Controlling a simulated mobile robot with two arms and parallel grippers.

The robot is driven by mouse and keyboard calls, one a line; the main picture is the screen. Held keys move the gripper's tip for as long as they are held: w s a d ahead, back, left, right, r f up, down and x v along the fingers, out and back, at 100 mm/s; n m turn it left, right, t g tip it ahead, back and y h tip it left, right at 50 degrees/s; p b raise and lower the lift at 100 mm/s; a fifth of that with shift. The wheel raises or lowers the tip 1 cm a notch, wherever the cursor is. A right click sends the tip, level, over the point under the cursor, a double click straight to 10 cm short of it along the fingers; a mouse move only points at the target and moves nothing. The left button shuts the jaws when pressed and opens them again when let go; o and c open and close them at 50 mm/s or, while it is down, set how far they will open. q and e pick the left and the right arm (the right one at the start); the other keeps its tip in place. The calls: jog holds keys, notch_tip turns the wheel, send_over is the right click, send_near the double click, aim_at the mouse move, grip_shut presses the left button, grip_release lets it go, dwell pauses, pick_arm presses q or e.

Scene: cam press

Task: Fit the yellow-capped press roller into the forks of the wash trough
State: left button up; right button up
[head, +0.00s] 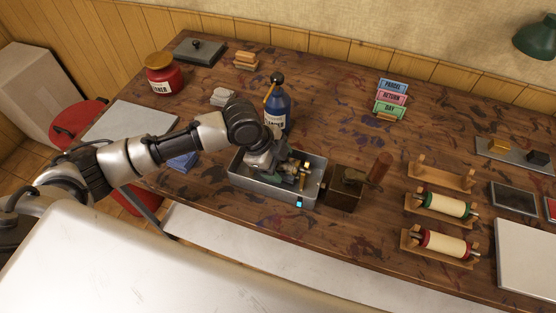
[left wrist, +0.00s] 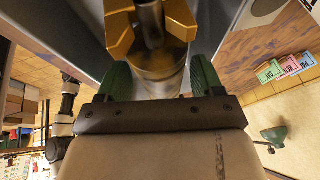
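The wash trough (head: 240,179) is a grey metal tray in the middle of the table. My left gripper (head: 280,170) reaches down into it from the left. In the left wrist view its green finger pads (left wrist: 161,82) lie close on both sides of a metallic cylinder, the press roller (left wrist: 160,72), apparently gripping it. A grey shaft at the roller's far end lies between the prongs of a gold fork (left wrist: 122,30). I cannot tell whether the shaft is fully seated. In the head view the gripper hides most of the roller. My right gripper is out of view.
A blue bottle (head: 278,110) stands close behind the trough. A dark box (head: 345,190) with a brown handle (head: 379,168) adjoins its right side. Wooden cradles further right hold a green-capped roller (head: 443,206) and a red-capped roller (head: 446,243); the rear cradle (head: 442,178) is empty.

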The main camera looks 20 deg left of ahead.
pick_arm(q)
jog(key=shift+a+r, duration=0.1)
jog(key=shift+r, duration=0.2)
jog(key=b+v, duration=0.1)
jog(key=v, duration=1)
jog(key=shift+r, duration=0.3)
jog(key=shift+a, duration=0.1)
